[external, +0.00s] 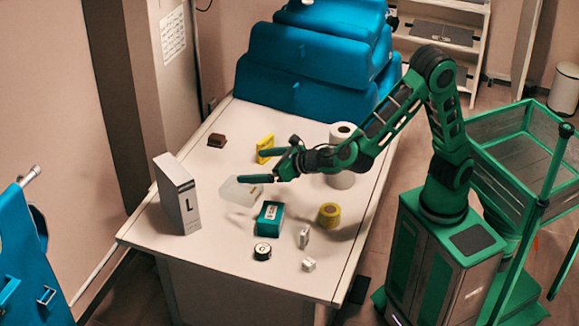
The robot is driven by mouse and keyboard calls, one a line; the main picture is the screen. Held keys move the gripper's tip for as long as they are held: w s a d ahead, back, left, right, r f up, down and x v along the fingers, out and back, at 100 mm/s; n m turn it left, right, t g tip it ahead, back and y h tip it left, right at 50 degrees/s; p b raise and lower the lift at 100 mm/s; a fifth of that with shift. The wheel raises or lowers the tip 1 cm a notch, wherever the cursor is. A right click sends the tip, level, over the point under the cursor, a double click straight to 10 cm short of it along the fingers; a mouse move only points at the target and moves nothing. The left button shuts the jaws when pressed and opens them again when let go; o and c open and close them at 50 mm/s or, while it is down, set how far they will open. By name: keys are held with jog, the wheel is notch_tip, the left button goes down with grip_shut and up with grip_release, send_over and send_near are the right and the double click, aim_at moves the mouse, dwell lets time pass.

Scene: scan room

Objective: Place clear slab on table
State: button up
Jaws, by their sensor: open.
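The clear slab (238,192) is a pale, see-through flat piece near the middle of the table (205,263). Part of it is hidden behind my gripper's near finger. My gripper (262,166) is open, its two green fingers spread, above the table by the slab. The picture does not show whether the slab touches the tabletop or my finger.
A tall grey box (178,195) stands at the left. A teal box (268,217), a yellow tape roll (329,215), a black-and-white round item (262,251) and small white blocks (304,237) stand in front. A paper roll (342,132), brown block (217,140) and blue cases (310,55) are behind.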

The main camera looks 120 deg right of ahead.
notch_tip(320, 180, up, 10)
jog(key=w+f+m+g+y, duration=0.1)
jog(key=w+f+m+y, duration=0.35)
jog(key=m, duration=0.95)
jog(key=w+f+m+y, duration=0.4)
jog(key=w+f+m, duration=0.15)
jog(key=m, duration=0.75)
jog(key=s+d+r+m+y, duration=0.4)
jog(key=s+d+r+m, duration=0.15)
jog(key=m, duration=0.85)
jog(key=s+d+r+m+y, duration=0.4)
jog(key=s+d+m, duration=0.15)
jog(key=m, duration=0.75)
send_near(241, 185)
jog(key=shift+g+h, duration=0.25)
jog(key=shift+g, duration=0.15)
jog(key=x, duration=1.1)
jog(key=shift+w+a+r, duration=0.2)
jog(key=shift+r, duration=0.15)
jog(key=c, duration=1.3)
